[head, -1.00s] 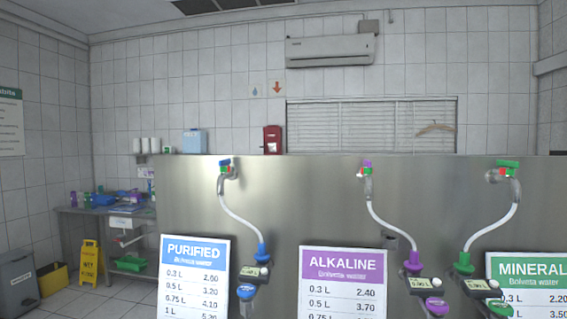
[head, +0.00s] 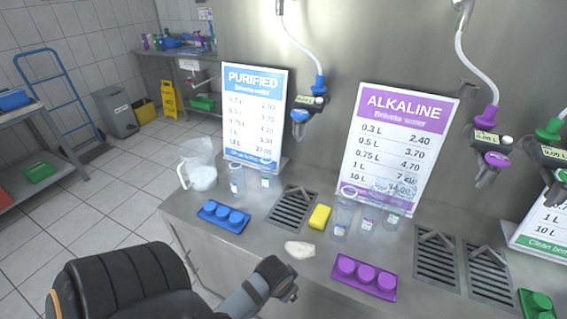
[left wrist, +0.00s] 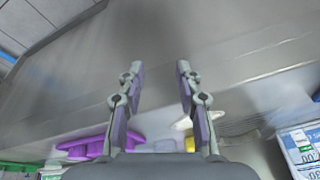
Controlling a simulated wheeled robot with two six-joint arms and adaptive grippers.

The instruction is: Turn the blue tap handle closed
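My left gripper (head: 287,291) is low in front of the counter's front edge, well below and apart from the tap. In the left wrist view it (left wrist: 158,74) is open, with nothing between its fingers. My right gripper is not in view.
The counter (head: 245,262) holds a blue tray (head: 224,216), a yellow sponge (head: 319,217), a white cloth (head: 299,250), a purple tray (head: 363,277), clear cups and a jug (head: 199,166). Drain grates (head: 291,208) are set in it.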

